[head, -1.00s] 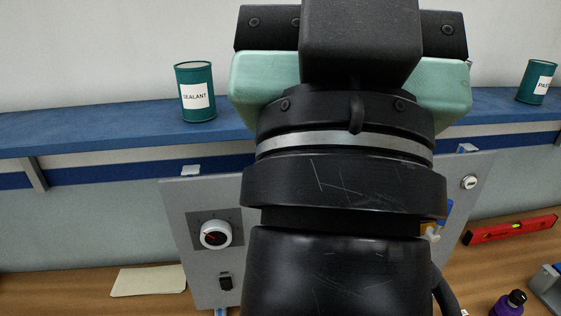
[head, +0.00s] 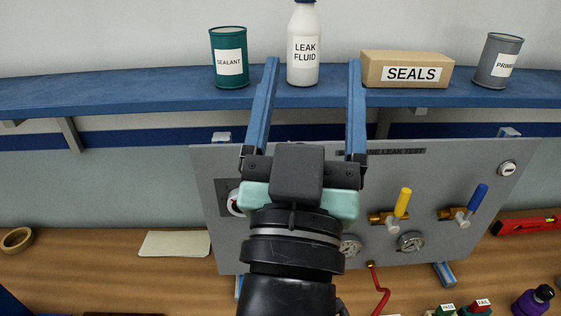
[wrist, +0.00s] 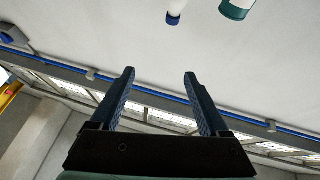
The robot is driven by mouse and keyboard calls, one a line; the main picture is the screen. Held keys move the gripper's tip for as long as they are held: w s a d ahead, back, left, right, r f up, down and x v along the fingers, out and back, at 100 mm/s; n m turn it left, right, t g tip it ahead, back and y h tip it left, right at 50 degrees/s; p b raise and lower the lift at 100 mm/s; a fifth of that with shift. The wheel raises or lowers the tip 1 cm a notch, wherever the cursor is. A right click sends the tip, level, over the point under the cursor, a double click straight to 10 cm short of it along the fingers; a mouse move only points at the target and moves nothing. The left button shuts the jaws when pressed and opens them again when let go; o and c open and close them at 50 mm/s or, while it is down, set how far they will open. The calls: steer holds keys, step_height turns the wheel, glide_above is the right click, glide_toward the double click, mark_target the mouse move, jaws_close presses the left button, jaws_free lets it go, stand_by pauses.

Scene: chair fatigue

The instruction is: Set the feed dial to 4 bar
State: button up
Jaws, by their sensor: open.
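The feed dial (head: 233,203) is on the left side of the grey test panel (head: 420,165). Only the left part of its white knob and dark backing plate shows; my gripper hides the rest, so I cannot read its setting. My gripper (head: 312,65) is open and empty. In the head view its two blue fingers point up, in front of the panel and the shelf. The wrist view also shows the open, empty gripper (wrist: 159,75), with neither the dial nor the panel in sight.
Above the panel, a blue shelf (head: 140,93) holds a sealant tin (head: 229,60), a leak fluid bottle (head: 304,50), a seals box (head: 408,70) and a primer tin (head: 498,60). Yellow (head: 402,203) and blue (head: 477,198) valve handles stick out at the panel's right.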

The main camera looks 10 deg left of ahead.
steer(key=shift+o, duration=1.1)
steer(key=a+f+n+g+y, duration=0.1)
steer(key=a+f, duration=0.3)
steer(key=f, duration=0.7)
steer(key=shift+f+g, duration=0.3)
steer(key=shift+g, duration=0.6)
steer(key=s+a+f+n+g+y, duration=0.1)
steer(key=s+a+f+n+g, duration=0.1)
steer(key=f, duration=0.6)
steer(key=s+a+f+n+g+y, duration=0.1)
steer(key=s+a+f+g, duration=0.15)
steer(key=f, duration=0.45)
steer(key=p+x, duration=0.3)
steer(key=x, duration=0.9)
steer(key=shift+w+d+t+p, duration=0.25)
steer(key=shift+d+t+p, duration=0.05)
steer(key=shift+t+p, duration=0.1)
steer(key=shift+r, duration=0.1)
steer(key=c, duration=1.4)
